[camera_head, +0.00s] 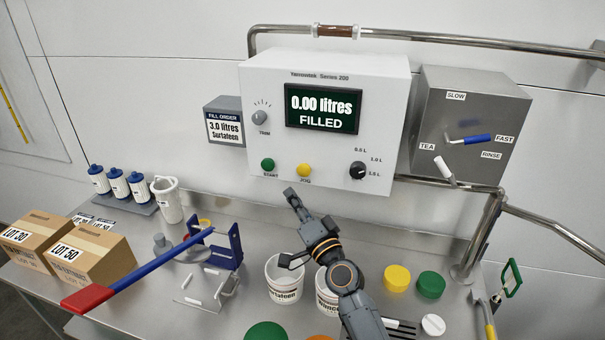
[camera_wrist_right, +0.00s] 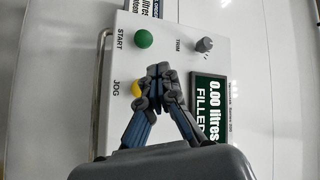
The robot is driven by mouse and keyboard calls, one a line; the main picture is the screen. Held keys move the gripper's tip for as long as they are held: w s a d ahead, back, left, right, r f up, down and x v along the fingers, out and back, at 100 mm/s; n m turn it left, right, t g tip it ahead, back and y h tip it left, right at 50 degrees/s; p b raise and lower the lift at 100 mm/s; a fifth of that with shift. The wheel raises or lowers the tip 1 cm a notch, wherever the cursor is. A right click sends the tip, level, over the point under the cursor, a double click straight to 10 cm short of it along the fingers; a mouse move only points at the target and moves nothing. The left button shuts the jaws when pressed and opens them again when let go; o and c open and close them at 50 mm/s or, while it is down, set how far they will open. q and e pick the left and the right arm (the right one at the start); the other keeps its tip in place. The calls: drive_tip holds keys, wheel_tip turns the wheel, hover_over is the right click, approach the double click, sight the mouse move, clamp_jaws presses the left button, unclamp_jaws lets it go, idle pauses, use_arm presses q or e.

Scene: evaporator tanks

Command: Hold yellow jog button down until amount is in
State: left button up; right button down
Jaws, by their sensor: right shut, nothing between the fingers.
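The yellow jog button (camera_head: 304,170) sits low on the front of a white control box (camera_head: 262,95), right of a green start button (camera_head: 268,165). The box display (camera_head: 323,108) reads 0.00 litres filled. A fill order card (camera_head: 225,126) left of the box reads 3.0 litres Surfateen. My right gripper (camera_head: 291,193) is shut and empty, with its tips just below the jog button in the head view. In the right wrist view its fingers (camera_wrist_right: 160,75) partly cover the jog button (camera_wrist_right: 137,89); I cannot tell whether they touch it. My left gripper is not in view.
A white Surfateen bucket (camera_head: 284,285) and another bucket (camera_head: 325,298) stand below my right arm. A grey box with levers (camera_head: 470,105) is at the right. Cartons (camera_head: 90,258), a blue-red bar (camera_head: 140,270) and a blue stand (camera_head: 228,247) are at the left.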

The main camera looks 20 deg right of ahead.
sight(298, 170)
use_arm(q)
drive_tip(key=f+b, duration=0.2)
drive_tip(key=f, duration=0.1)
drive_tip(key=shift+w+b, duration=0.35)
use_arm(e)
drive_tip(key=w+d, duration=0.4)
drive_tip(key=w, duration=0.1)
drive_tip(key=shift+w, duration=0.4)
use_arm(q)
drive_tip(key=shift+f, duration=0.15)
use_arm(e)
drive_tip(key=shift+w+d, duration=0.1)
idle(0.4)
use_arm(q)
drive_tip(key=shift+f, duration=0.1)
use_arm(e)
drive_tip(key=shift+w+d, duration=0.15)
drive_tip(key=shift+w, duration=0.1)
use_arm(q)
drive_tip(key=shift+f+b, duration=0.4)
drive_tip(key=shift+b, duration=0.25)
use_arm(e)
drive_tip(key=shift+w+d, duration=0.3)
drive_tip(key=shift+w, duration=0.1)
idle(4.4)
